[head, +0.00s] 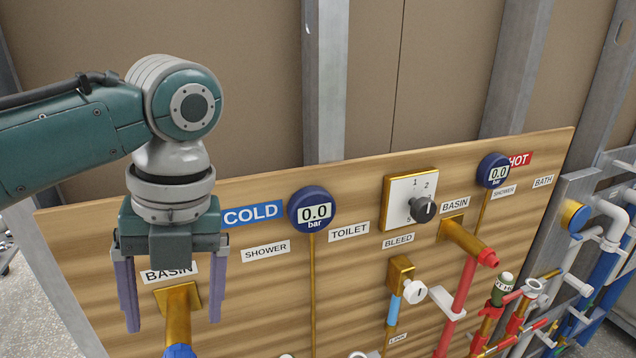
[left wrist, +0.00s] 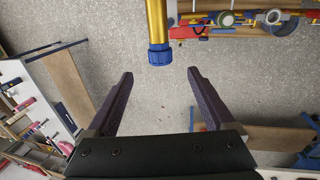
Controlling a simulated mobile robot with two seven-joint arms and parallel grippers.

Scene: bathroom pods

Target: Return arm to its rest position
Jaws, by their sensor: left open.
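My left arm comes in from the left in the head view. My left gripper (head: 174,318) points down in front of the left part of a wooden panel (head: 350,280). Its two purple-grey fingers are apart. A brass basin pipe (head: 180,300) with a blue cap (head: 180,351) shows between and behind the fingers in the head view. In the left wrist view the gripper (left wrist: 160,75) is open with nothing between its fingers, and the pipe's blue cap (left wrist: 160,54) lies just beyond the fingertips. My right gripper is in neither view.
The panel carries a cold gauge (head: 313,209), a hot gauge (head: 494,170), a dial (head: 424,209) and a red-capped basin pipe (head: 466,240). Red and blue pipework stands at the right. Metal studs (head: 325,80) rise behind. Grey floor (left wrist: 225,85) is open below.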

